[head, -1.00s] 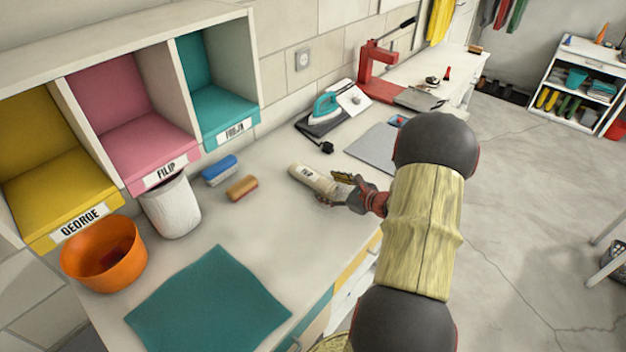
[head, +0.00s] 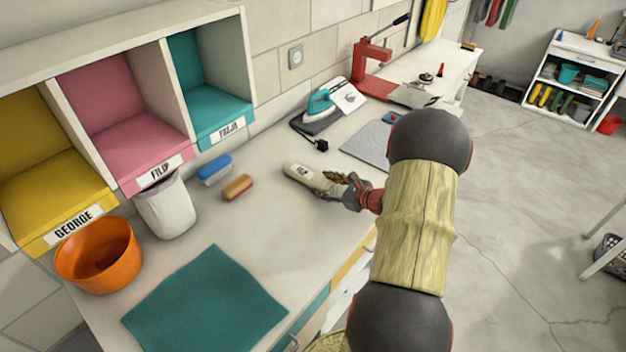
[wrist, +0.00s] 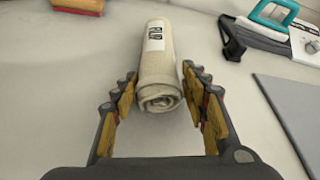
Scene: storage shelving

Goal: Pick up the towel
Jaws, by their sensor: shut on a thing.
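The towel is a beige roll with a white name label that seems to read "FILIP". It lies on the worktop in the head view (head: 300,173) and points away from me in the wrist view (wrist: 160,68). My gripper (head: 333,183) is at the near end of the roll. In the wrist view, its two fingers (wrist: 159,82) are on either side of the roll and shut on it. The towel appears to rest on the worktop still.
A blue brush (head: 214,168) and an orange-brown brush (head: 238,187) lie left of the towel. A white bin (head: 165,207), an orange bucket (head: 98,258) and a flat teal cloth (head: 205,305) are nearer. Labelled cubbies (head: 125,150) stand behind. A grey mat (head: 367,147) and iron (head: 322,103) lie beyond.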

